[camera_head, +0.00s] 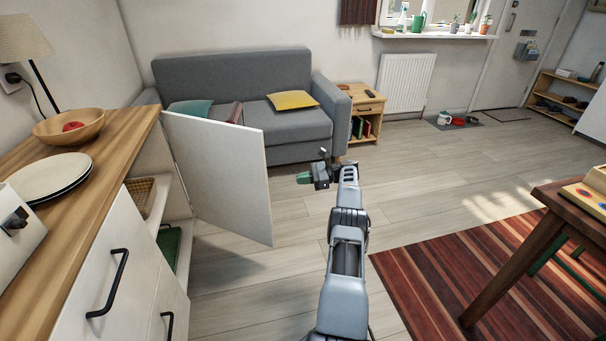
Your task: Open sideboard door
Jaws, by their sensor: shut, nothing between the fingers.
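The white sideboard (92,285) with a wooden top stands at the left. Its far door (222,178) stands swung out wide from the front, with its plain white face towards me. Shelves with a wicker basket (144,196) and a green item (168,245) show in the opening. My gripper (303,178) is at the end of my arm, to the right of the door's free edge and apart from it. It is shut and empty, small in this view. The door's handle is not visible.
Plates (49,177), a fruit bowl (69,126) and a lamp stand on the sideboard top. A grey sofa (290,125) is behind the door. A wooden table (545,200) on a striped rug (450,270) is at the right.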

